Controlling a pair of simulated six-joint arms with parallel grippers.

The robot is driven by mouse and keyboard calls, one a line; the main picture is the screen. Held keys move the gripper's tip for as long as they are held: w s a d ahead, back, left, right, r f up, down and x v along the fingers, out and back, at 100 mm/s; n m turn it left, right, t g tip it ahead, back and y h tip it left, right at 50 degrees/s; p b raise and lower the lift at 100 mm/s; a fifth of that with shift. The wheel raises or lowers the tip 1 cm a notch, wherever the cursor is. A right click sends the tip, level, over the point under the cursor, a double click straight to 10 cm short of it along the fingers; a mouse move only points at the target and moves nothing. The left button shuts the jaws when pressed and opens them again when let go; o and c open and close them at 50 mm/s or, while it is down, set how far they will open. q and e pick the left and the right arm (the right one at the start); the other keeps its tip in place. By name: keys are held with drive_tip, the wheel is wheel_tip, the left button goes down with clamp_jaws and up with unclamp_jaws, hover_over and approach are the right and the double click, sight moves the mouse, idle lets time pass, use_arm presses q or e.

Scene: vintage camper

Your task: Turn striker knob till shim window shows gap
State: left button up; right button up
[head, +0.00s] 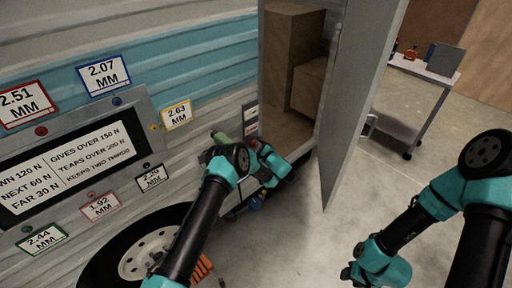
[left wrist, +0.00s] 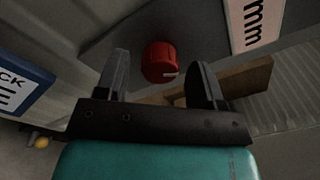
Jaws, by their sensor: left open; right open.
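A red striker knob (left wrist: 160,62) with a pale mark on its lower right sits on a dark grey plate in the left wrist view. My left gripper (left wrist: 161,68) is open, with one finger on each side of the knob; contact cannot be told. In the head view my left gripper (head: 272,165) is at the lower edge of the camper's open compartment and mostly hides the knob. A pale panel marked "mm" (left wrist: 255,20) is right of the knob; no gap can be read there. My right gripper (head: 352,272) is open and empty over the floor.
The open grey door (head: 355,90) stands right of the compartment, which holds brown boxes (head: 295,45). Several coloured mm labels, such as the blue-framed 2.07 MM (head: 104,75), surround a printed board (head: 70,165). A wheel (head: 145,255) is below. A cart (head: 430,70) stands behind; floor between is clear.

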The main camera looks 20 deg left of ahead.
use_arm(q)
drive_tip(key=shift+a, duration=0.1)
drive_tip(key=shift+c, duration=0.3)
drive_tip(key=c, duration=0.9)
drive_tip(key=shift+o, duration=0.2)
drive_tip(key=shift+m, duration=0.4)
drive_tip(key=m, duration=0.8)
drive_tip(key=shift+g, duration=0.3)
drive_tip(key=m, duration=0.4)
drive_tip(key=shift+w+m+g, duration=0.1)
drive_tip(key=shift+m+g, duration=0.2)
drive_tip(key=shift+m, duration=0.1)
drive_tip(key=shift+r+m, duration=0.1)
drive_tip(key=shift+m, duration=1.7)
